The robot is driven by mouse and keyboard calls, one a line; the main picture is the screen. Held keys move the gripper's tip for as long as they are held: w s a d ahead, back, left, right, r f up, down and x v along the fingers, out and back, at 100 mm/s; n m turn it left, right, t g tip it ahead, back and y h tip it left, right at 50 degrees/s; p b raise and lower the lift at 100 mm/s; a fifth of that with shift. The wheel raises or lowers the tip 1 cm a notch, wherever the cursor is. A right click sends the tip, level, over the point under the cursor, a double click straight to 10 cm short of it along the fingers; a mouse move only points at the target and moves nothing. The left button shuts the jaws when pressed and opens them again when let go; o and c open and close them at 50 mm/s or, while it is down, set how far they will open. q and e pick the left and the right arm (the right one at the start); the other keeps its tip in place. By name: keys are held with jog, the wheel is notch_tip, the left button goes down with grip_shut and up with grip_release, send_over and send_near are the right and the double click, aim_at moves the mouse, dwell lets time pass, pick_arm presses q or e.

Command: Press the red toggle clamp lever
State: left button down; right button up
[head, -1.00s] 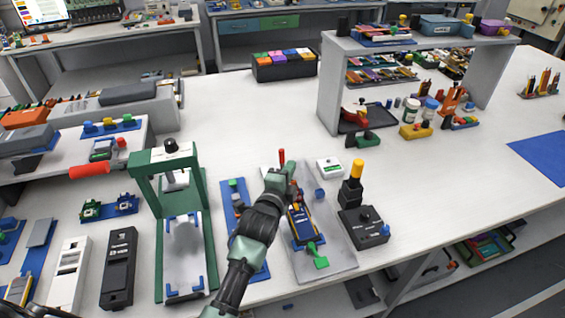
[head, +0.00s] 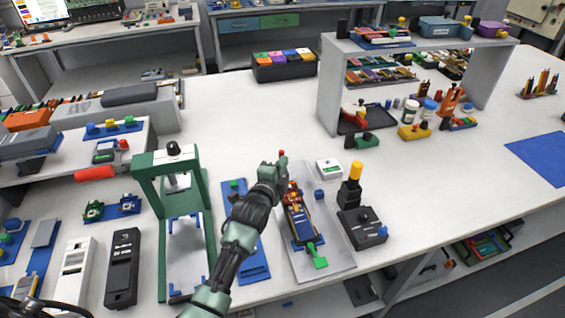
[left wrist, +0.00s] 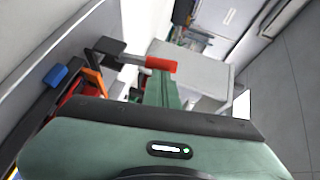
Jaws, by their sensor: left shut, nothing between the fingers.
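The red toggle clamp lever (head: 282,153) shows as a small red tip at the far end of a grey fixture plate (head: 335,258). My left gripper (head: 278,164) is shut and empty, with its fingertips right at the lever; the head view does not tell whether they touch. The gripper hides the lever's lower part. The clamp's red and orange body (head: 293,188) sits above a blue and yellow piece (head: 302,222) on the plate. In the left wrist view, a red handle on a metal rod (left wrist: 160,64) lies just beyond the gripper. My right gripper is not in view.
A green press frame (head: 204,215) stands left of my left arm. A blue fixture strip (head: 254,262) lies partly under the arm.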

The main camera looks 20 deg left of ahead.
aim_at(280, 153)
pick_arm(q)
jog(key=shift+w+a+r+p, duration=0.1)
jog(key=shift+r+p, duration=0.15)
jog(key=shift+p, duration=0.35)
jog(key=w+a+n+g+p, duration=0.1)
jog(key=p, duration=0.2)
jog(key=w+r+g+h+p, duration=0.1)
jog(key=g+p, duration=0.1)
jog(key=p, duration=0.2)
jog(key=shift+w+a+n+g, duration=0.1)
jog(key=shift+a+n+g, duration=0.2)
jog(key=shift+a+n, duration=0.1)
jog(key=w+g, duration=0.1)
jog(key=w+a+f+n+g+h, duration=0.1)
jog(key=shift+f+g+b, duration=0.2)
jog(key=shift+g+b, duration=0.1)
jog(key=shift+g, duration=0.1)
jog(key=w+f+g+b, duration=0.1)
jog(key=b, duration=0.1)
jog(key=a+f+n+g+h+b, duration=0.1)
jog(key=b, duration=0.2)
jog(key=shift+w+g+h, duration=0.3)
jog(key=shift+w+g, duration=0.05)
jog(key=shift+g, duration=0.05)
jog(key=w+b, duration=0.1)
jog(key=b, duration=0.1)
jog(key=shift+a+f+b, duration=0.35)
jog(key=shift+a+b, duration=0.05)
jog(key=shift+f, duration=0.1)
